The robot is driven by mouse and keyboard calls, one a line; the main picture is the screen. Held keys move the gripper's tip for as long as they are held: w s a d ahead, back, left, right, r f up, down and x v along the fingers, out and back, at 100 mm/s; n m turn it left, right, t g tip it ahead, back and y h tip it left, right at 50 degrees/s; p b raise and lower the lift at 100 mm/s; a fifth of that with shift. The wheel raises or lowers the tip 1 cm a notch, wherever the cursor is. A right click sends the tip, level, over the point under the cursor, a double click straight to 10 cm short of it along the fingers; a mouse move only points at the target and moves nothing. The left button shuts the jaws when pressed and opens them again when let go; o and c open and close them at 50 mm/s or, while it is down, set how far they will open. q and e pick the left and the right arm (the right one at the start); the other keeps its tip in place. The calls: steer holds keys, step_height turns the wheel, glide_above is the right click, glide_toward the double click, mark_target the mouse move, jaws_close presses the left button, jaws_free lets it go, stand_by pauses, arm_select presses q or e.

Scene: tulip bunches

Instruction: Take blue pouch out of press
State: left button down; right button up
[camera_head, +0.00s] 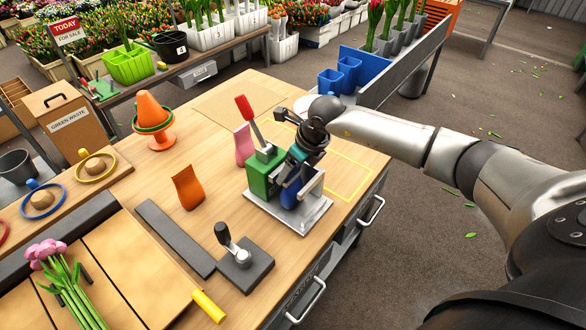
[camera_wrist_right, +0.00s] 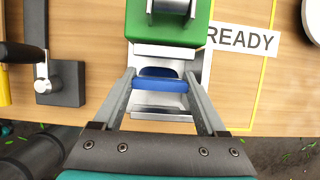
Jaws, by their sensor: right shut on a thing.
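The press has a green block (camera_head: 262,173) with a red-handled lever (camera_head: 248,110) and a grey metal base (camera_head: 312,216). The blue pouch (camera_head: 290,194) stands in the press beside the green block, partly hidden by my right gripper (camera_head: 291,186). In the right wrist view the blue pouch (camera_wrist_right: 160,85) sits between the fingertips of my right gripper (camera_wrist_right: 160,86), close to the green block (camera_wrist_right: 170,22). My right gripper is shut on the blue pouch, which is still within the press. My left gripper is in neither view.
A pink pouch (camera_head: 243,146) and an orange pouch (camera_head: 187,188) stand on the table. A dark plate with a lever (camera_head: 243,262) lies near the front edge. A yellow outline (camera_head: 352,170) marks the table right of the press. A READY label (camera_wrist_right: 243,40) lies beside the press.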

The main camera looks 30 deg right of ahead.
steer(key=shift+r, duration=0.15)
step_height(320, 180, up, 12)
steer(key=p, duration=0.9)
stand_by(0.3)
